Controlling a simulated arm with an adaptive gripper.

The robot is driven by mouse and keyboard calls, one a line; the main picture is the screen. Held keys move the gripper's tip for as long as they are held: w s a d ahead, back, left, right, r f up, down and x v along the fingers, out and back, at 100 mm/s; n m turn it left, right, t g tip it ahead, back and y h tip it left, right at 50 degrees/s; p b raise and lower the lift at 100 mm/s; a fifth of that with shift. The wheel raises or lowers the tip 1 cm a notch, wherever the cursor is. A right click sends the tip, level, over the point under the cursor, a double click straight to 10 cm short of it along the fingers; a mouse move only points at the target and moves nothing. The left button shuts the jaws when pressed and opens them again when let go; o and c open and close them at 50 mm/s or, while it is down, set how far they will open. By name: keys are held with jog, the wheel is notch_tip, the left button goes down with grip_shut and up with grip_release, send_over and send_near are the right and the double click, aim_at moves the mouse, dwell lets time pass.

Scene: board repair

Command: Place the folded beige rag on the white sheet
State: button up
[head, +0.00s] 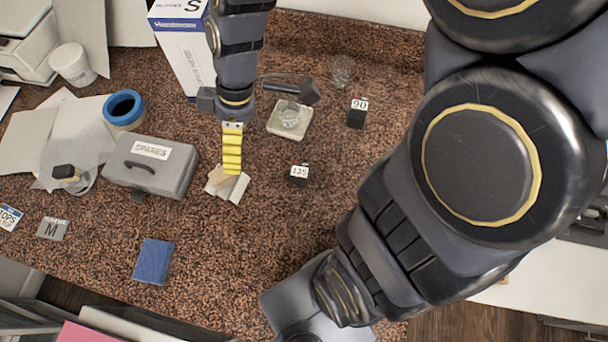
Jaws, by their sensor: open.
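The folded beige rag (214,186) lies on the brown speckled counter just right of the grey SPARES box. My gripper (234,172) comes down from the top, with its yellow ribbed fingers over the rag and covering part of it. The fingers are seen nearly edge-on, and the gap between them is hidden. The gripper is open; whether its tips touch the rag cannot be told. Overlapping pale sheets lie at the left, including a white sheet (88,116); which of them is the task's sheet is unclear.
The SPARES box (173,178) stands between the rag and the sheets. A blue tape roll (112,122) and a black-topped object (66,173) occupy the sheet area. A beige pad (278,128) bears a clear item. The counter around the blue square (153,262) is mostly clear.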

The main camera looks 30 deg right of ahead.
jog(key=s+d+r+m+h, duration=0.1)
jog(key=s+d+r+m, duration=0.1)
jog(key=s+m, duration=0.4)
jog(key=s+d+r+m+h, duration=0.1)
jog(key=s+r+m, duration=0.4)
jog(key=s, duration=0.2)
jog(key=shift+s+d+m+g+h, duration=0.35)
jog(key=shift+d+m+g+h, duration=0.05)
